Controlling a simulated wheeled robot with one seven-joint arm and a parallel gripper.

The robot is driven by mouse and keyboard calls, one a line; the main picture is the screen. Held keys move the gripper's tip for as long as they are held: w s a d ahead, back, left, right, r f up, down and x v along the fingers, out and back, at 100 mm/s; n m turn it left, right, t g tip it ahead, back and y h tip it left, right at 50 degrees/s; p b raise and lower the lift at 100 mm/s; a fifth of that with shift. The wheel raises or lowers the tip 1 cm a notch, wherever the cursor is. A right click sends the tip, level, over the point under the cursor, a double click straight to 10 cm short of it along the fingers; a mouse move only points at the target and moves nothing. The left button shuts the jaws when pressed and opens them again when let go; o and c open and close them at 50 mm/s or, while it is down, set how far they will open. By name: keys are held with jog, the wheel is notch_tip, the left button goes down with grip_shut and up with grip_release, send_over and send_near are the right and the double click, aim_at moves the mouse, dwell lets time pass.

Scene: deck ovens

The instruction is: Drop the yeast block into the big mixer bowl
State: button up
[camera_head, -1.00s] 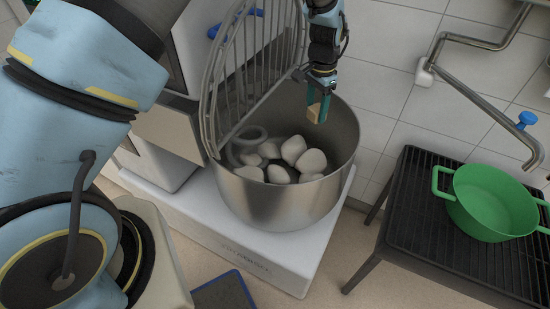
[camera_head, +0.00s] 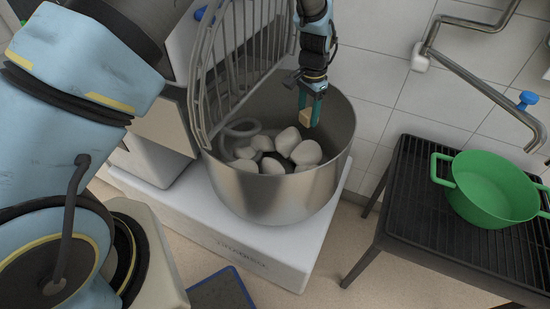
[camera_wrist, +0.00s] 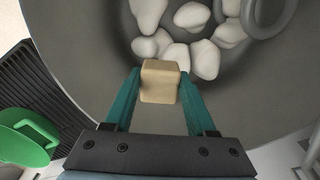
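The yeast block (camera_wrist: 160,82) is a small tan block between the two teal fingertips of my gripper (camera_head: 311,108). In the wrist view my gripper (camera_wrist: 158,88) is shut on the block. The block also shows at the fingertips in the head view (camera_head: 305,117). The big mixer bowl (camera_head: 262,194) is a wide steel bowl on a white base. It holds several pale dough lumps (camera_head: 304,151) and a grey spiral hook (camera_head: 241,127). My gripper points down into the bowl's mouth near its right side, with the block above the dough.
The mixer's wire guard (camera_head: 222,70) stands raised at the bowl's left. A green pot (camera_head: 492,192) sits on a black slatted stand (camera_head: 420,215) to the right. A steel pipe (camera_head: 480,86) with a blue handle reaches over the stand. A tiled wall is behind the bowl.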

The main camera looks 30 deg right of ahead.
jog(key=o, duration=0.5)
jog(key=shift+r, duration=0.1)
notch_tip(320, 180, up, 11)
jog(key=b, duration=0.3)
jog(key=shift+f, duration=0.2)
